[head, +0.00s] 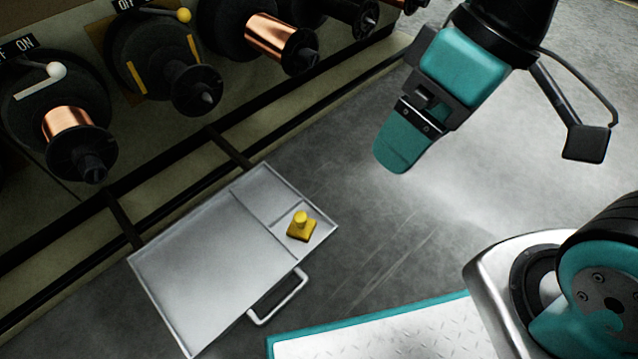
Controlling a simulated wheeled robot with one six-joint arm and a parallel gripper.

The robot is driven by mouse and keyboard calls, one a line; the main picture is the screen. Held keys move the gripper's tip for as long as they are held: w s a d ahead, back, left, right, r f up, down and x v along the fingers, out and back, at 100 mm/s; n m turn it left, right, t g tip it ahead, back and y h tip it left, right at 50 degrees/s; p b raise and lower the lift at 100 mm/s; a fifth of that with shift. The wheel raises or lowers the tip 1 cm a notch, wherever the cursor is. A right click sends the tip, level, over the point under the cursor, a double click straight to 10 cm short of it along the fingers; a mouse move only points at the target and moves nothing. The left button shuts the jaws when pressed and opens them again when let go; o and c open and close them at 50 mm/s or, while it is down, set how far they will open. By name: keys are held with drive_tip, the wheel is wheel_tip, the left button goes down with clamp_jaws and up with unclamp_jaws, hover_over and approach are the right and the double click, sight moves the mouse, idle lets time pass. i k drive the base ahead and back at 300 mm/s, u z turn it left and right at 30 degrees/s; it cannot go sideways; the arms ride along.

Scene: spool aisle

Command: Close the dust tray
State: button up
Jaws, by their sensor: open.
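The dust tray (205,262) is a shallow light-grey metal tray, pulled out from under the spool machine on two dark rails. It has a smaller compartment at its right end, holding a yellow knobbed block (301,227). Its bar handle (280,299) sticks out from the front edge, toward my base. My gripper (395,150) hangs in the air to the upper right of the tray, well apart from the handle. It points down and is empty; its fingers overlap in this view.
Copper spools (270,37) and black spindles line the machine's face at upper left. A white-knobbed lever (55,70) and a yellow-knobbed lever (183,15) sit by labels. The grey floor (400,225) right of the tray is clear. My base is close to the handle.

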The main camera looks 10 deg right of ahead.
sight(209, 271)
drive_tip(key=u, duration=1.1)
